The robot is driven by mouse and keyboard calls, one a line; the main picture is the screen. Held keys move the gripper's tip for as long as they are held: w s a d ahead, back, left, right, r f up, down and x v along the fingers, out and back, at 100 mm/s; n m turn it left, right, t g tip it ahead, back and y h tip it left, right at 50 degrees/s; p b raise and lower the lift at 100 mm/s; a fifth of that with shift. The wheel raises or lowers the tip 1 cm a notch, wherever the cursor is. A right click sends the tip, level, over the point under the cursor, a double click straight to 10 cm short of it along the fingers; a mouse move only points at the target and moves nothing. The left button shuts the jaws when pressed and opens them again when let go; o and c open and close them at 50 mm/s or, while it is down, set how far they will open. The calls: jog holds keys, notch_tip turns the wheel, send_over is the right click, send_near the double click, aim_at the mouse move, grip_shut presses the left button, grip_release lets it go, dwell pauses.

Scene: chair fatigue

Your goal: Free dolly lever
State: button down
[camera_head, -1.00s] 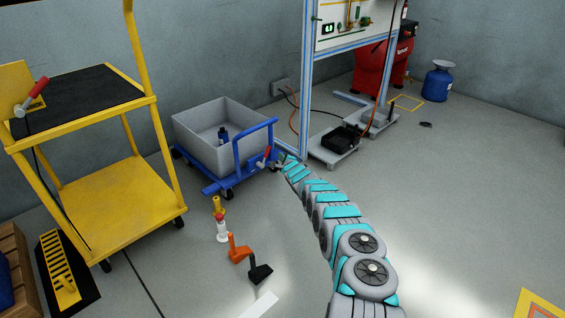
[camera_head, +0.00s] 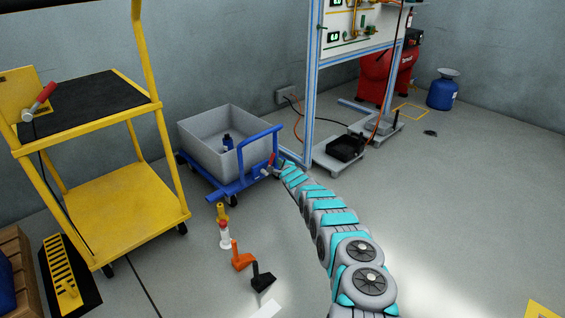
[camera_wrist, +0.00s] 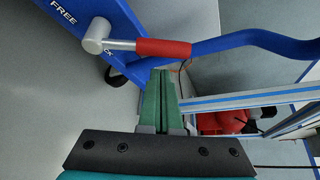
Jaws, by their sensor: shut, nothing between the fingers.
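The blue dolly (camera_head: 232,188) stands on the floor, carrying a grey bin (camera_head: 205,149). Its lever has a red grip (camera_wrist: 163,48) and a metal pivot (camera_wrist: 97,35) in the wrist view. The lever points right from the pivot, roughly level in that picture, and also shows in the head view (camera_head: 271,160). The word FREE (camera_wrist: 62,12) is printed on the blue plate above left of the pivot; a second word, ending in CK, is partly hidden behind the lever. My gripper (camera_wrist: 161,76) is shut and empty, its green fingertips just below the red grip. I cannot tell whether they touch it.
The dolly's blue handle bar (camera_wrist: 235,42) curves beside the lever. An aluminium frame (camera_head: 312,85) stands close on the right. A yellow cart (camera_head: 125,200) stands left. Several small coloured levers (camera_head: 242,257) stand on the floor in front. The floor at right is mostly clear.

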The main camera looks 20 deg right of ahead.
jog(key=shift+s+a+r, duration=0.15)
jog(key=shift+a+r, duration=0.25)
jog(key=shift+a, duration=0.1)
jog(key=shift+a+r, duration=0.15)
dwell(0.3)
jog(key=shift+s+a+p, duration=0.1)
jog(key=shift+a+p, duration=0.05)
jog(key=shift+p, duration=0.55)
